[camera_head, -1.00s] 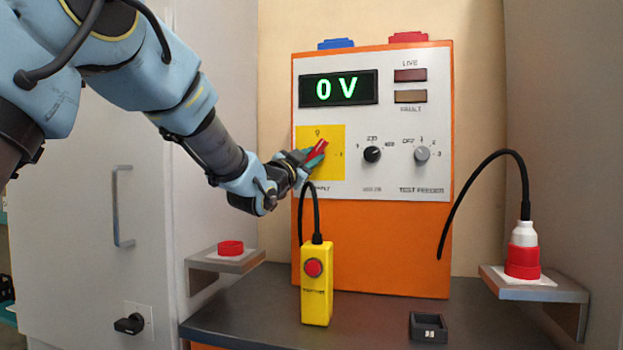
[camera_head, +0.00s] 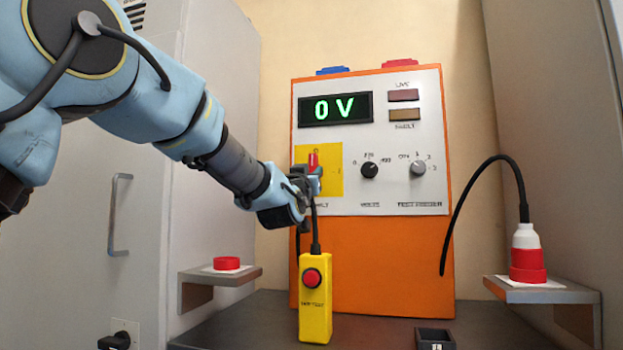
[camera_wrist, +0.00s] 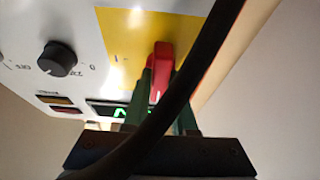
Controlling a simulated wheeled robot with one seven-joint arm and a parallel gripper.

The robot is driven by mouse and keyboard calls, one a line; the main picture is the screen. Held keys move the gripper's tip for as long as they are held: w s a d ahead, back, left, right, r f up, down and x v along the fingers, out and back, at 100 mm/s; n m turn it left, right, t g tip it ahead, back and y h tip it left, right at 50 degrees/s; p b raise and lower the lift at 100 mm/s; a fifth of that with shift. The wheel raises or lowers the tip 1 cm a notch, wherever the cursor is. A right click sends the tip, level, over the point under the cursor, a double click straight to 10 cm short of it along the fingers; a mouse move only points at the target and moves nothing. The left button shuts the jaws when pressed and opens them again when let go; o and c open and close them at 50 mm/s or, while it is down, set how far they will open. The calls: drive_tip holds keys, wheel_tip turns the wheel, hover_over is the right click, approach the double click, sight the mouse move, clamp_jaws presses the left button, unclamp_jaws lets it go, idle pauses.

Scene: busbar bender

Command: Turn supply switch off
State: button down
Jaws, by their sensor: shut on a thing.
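The red supply switch handle (camera_head: 313,160) stands upright, pointing at the 0 mark, on a yellow plate (camera_head: 332,184) at the left of the panel. My gripper (camera_head: 308,178) is at the handle with its fingers shut on it. In the wrist view the red handle (camera_wrist: 160,68) sits between the two green fingertips of my gripper (camera_wrist: 160,92). A black cable crosses in front and hides part of the fingers. The display (camera_head: 336,108) reads 0 V.
Two knobs (camera_head: 369,170) (camera_head: 418,168) sit right of the switch. A yellow pendant (camera_head: 316,310) with a red button hangs below my gripper. A red button (camera_head: 227,263) is on the left shelf, a red-white plug (camera_head: 527,255) on the right one.

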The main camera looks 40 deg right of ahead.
drive_tip(key=shift+f, duration=0.1)
idle(0.3)
drive_tip(key=c, duration=0.7)
unclamp_jaws()
drive_tip(key=b+v, duration=0.1)
drive_tip(key=v, duration=0.9)
drive_tip(key=shift+s+a, duration=0.25)
drive_tip(key=shift+a, duration=0.05)
